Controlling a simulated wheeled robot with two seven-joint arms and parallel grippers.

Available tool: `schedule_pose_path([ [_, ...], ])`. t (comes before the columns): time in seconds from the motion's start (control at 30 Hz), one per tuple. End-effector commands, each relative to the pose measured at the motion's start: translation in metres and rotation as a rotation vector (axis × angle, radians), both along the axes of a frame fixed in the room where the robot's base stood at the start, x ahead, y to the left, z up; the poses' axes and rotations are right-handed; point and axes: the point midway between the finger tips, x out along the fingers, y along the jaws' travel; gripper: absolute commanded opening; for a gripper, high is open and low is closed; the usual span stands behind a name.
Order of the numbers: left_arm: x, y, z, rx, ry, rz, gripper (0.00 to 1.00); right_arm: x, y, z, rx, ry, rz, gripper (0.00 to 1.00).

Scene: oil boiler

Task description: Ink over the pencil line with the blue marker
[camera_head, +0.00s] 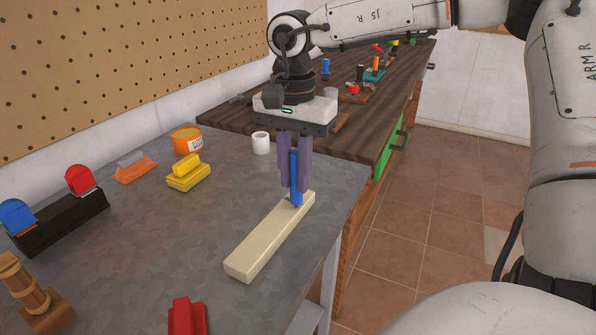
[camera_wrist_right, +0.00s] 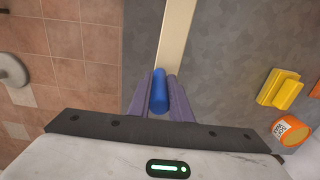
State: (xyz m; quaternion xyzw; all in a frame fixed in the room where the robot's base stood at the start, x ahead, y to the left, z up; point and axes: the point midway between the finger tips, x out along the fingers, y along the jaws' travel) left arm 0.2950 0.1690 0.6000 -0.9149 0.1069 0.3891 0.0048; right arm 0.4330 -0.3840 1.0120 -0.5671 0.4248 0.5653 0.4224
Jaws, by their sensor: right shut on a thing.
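My right gripper (camera_head: 295,185) is shut on the blue marker (camera_head: 295,172) and holds it upright, tip down, over the far end of a pale wooden board (camera_head: 262,245). The marker's lower end is at or just above the board's top face; I cannot tell if it touches. In the right wrist view the gripper (camera_wrist_right: 160,92) has the blue marker (camera_wrist_right: 160,90) between its purple fingers, with the board (camera_wrist_right: 178,30) running away beyond it. No pencil line can be made out on the board. My left gripper is not in view.
The board lies on a grey metal table (camera_head: 130,235) near its right edge. A yellow block-like object (camera_head: 188,175), orange tin (camera_head: 187,140), white cup (camera_head: 261,143), black rack (camera_head: 62,220) and red object (camera_head: 186,318) stand around.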

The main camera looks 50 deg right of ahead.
Motion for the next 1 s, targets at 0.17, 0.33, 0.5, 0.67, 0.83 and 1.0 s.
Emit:
schedule_pose_path([
  [0.17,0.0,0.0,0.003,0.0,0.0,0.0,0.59,0.002,-0.005,0.001,0.002,-0.002,-0.002,0.0],
  [0.33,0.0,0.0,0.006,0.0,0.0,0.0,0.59,0.005,-0.017,0.001,0.002,-0.002,-0.002,0.0],
  [0.5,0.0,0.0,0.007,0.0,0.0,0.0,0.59,0.006,-0.023,0.0,-0.001,-0.001,-0.001,0.0],
  [0.67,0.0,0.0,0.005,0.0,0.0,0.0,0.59,0.005,-0.019,-0.001,0.0,-0.002,0.001,0.0],
  [0.83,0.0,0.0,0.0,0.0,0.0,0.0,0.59,0.002,-0.008,-0.002,0.0,-0.001,0.001,0.0],
  [1.0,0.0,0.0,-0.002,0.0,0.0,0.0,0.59,0.0,0.0,-0.003,0.001,0.001,0.001,0.0],
])
